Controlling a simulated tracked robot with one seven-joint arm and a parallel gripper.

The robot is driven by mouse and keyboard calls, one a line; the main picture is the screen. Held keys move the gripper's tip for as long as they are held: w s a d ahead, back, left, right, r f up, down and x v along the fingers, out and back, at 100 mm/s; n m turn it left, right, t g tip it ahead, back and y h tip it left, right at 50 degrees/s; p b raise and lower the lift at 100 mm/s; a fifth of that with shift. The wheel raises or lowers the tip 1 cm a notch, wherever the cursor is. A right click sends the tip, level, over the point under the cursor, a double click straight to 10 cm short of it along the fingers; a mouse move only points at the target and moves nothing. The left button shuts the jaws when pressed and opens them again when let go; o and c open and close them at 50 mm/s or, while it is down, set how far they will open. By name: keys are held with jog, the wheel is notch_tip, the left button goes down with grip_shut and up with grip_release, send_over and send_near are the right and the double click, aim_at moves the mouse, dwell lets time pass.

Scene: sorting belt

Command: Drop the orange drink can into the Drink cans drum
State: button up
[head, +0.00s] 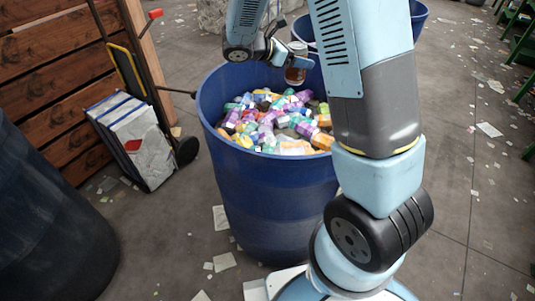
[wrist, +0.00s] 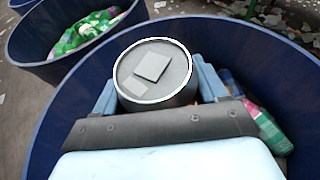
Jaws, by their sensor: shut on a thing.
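My gripper (wrist: 157,90) is shut on the orange drink can (wrist: 153,72), whose grey metal top faces the wrist camera. In the head view the can (head: 296,74) looks orange-brown and hangs near the far side of a large blue drum (head: 270,205). In the wrist view the can is above the inside of a blue drum (wrist: 285,62). The head view shows that drum filled with a mixed pile of colourful items (head: 275,125). No drum label shows, so I cannot tell which one is for drink cans.
Another blue drum (wrist: 28,62) with green items stands beside it in the wrist view. A dark drum (head: 45,215) stands at the near left. A hand truck (head: 125,65) with a white stack (head: 135,140) stands by the wooden wall. Litter covers the floor.

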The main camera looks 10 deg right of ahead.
aim_at(294, 75)
jog(key=shift+a, duration=0.6)
jog(key=shift+f, duration=3)
jog(key=o, duration=1.1)
jog(key=shift+c, duration=0.2)
jog(key=shift+a, duration=0.1)
jog(key=v, duration=1.3)
jog(key=shift+a, duration=0.3)
jog(key=shift+s, duration=0.15)
